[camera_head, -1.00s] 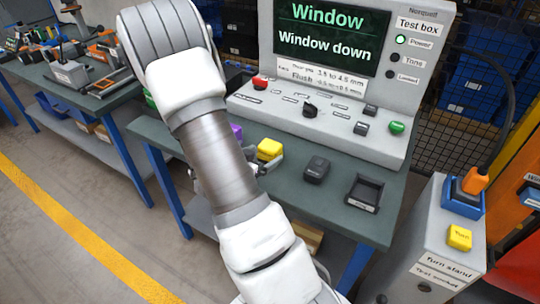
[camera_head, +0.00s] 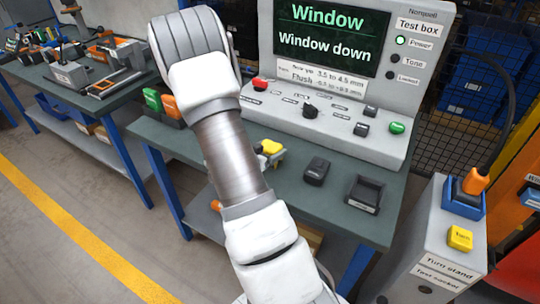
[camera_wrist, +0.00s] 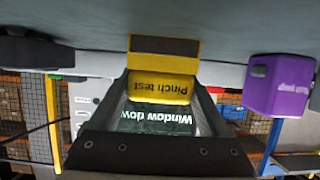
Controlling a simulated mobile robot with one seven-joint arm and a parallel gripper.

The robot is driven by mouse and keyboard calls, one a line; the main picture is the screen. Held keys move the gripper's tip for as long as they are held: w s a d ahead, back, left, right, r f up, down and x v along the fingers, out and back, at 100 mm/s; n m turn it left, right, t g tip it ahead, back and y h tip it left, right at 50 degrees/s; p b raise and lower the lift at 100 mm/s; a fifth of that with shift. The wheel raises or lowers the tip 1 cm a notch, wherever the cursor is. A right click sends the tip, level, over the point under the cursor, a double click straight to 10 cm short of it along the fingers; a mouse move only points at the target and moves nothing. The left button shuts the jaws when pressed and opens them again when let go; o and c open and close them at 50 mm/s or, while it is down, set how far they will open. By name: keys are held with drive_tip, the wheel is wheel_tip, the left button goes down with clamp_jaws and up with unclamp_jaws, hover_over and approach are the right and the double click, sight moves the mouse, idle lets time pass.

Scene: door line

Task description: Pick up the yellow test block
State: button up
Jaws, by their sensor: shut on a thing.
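The yellow test block (camera_head: 270,146) is on or just above the green-grey bench, in front of the test box, partly hidden by my arm. The wrist view is upside down and shows the block (camera_wrist: 163,86) with "Pinch test" on its face. My gripper (camera_wrist: 164,76) is shut on the block, with one dark finger on each side of it. In the head view the gripper is mostly hidden behind my arm. I cannot tell whether the block touches the bench.
A purple block (camera_wrist: 279,86) stands beside the gripper in the wrist view. A black block (camera_head: 316,171) and a black tray (camera_head: 365,194) lie right of the yellow block. The test box (camera_head: 330,110) stands behind. Green (camera_head: 152,99) and orange (camera_head: 170,106) items stand at the bench's left.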

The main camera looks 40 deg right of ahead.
sight(272, 147)
drive_tip(key=c, duration=0.6)
drive_tip(key=shift+r, duration=0.1)
drive_tip(key=shift+r, duration=0.5)
drive_tip(key=r, duration=0.1)
drive_tip(key=s+r+p, duration=0.1)
drive_tip(key=r, duration=0.1)
drive_tip(key=shift+d+r, duration=0.1)
drive_tip(key=shift+r, duration=0.2)
drive_tip(key=s+r+p, duration=0.2)
drive_tip(key=s, duration=0.1)
drive_tip(key=s+d+r+p, duration=0.1)
drive_tip(key=s+r+p, duration=0.1)
drive_tip(key=s, duration=0.1)
drive_tip(key=s+d+r+p, duration=0.1)
drive_tip(key=s+r+p, duration=0.1)
drive_tip(key=s, duration=0.2)
drive_tip(key=shift+s+d+r, duration=0.1)
drive_tip(key=shift+r, duration=0.05)
